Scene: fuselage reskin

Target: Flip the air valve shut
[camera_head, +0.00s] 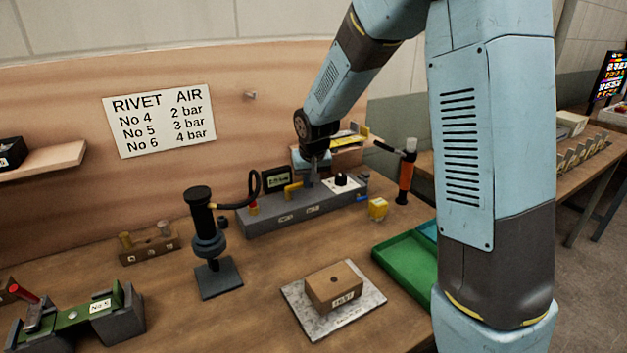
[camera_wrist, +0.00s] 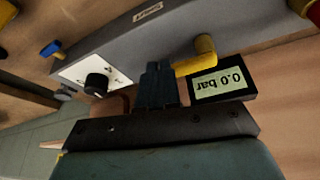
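The air manifold is a long grey block (camera_head: 300,208) at the back of the bench; it fills the top of the wrist view (camera_wrist: 200,25). The yellow valve lever (camera_head: 293,190) lies along its top in the middle, and it also shows in the wrist view (camera_wrist: 195,58). The black display (camera_wrist: 222,85) beside the lever reads 0.0 bar, upside down in the wrist view. My gripper (camera_head: 313,178) points down at the manifold just right of the lever. Its dark fingers (camera_wrist: 158,85) are together with nothing seen between them. The lever's end is at the fingers' side; contact is unclear.
A black knob (camera_head: 341,180) on a white plate and a blue fitting (camera_wrist: 50,48) sit at the manifold's right end.

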